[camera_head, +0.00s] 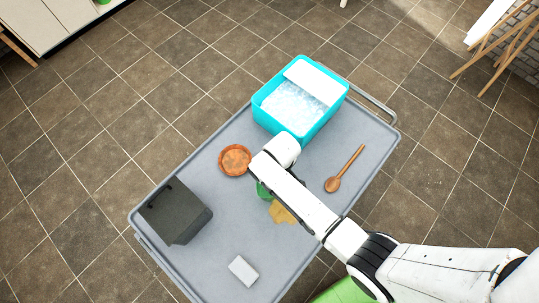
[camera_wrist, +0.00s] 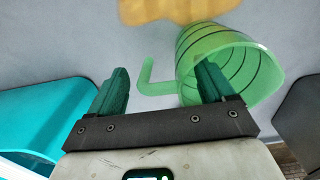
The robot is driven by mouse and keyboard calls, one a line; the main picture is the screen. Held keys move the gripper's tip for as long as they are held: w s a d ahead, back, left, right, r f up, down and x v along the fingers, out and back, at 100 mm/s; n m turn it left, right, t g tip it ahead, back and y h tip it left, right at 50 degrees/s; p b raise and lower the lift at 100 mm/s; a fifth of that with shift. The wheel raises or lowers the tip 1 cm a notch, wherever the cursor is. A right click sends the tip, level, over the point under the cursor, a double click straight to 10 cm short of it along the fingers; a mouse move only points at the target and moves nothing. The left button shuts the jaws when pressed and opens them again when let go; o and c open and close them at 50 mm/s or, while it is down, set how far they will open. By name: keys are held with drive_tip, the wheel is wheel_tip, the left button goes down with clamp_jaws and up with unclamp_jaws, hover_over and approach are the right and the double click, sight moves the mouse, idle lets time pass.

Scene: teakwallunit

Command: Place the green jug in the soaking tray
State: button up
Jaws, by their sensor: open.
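The green jug (camera_wrist: 245,62) is translucent with dark rings. In the wrist view its open mouth faces me and its handle (camera_wrist: 150,82) points left. In the head view only a small part of the jug (camera_head: 263,191) shows beside my arm. My gripper (camera_wrist: 163,70) is open. The handle lies between the two fingers, and the right finger overlaps the jug's mouth; I cannot tell whether it touches. The head view hides my fingers behind the arm. The turquoise soaking tray (camera_head: 318,126) stands at the table's far end, with whitish contents. It also shows in the wrist view (camera_wrist: 38,112).
The grey table (camera_head: 205,255) also holds an orange-brown dish (camera_head: 235,160), a wooden spoon (camera_head: 333,184), a yellow-brown flat thing (camera_head: 283,213), a dark grey box (camera_head: 180,212) and a whitish block (camera_head: 243,270). A rail runs along the table's far right end.

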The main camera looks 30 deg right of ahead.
drive_tip(key=shift+f, duration=0.95)
drive_tip(key=c, duration=1.5)
drive_tip(key=shift+r, duration=0.1)
clamp_jaws()
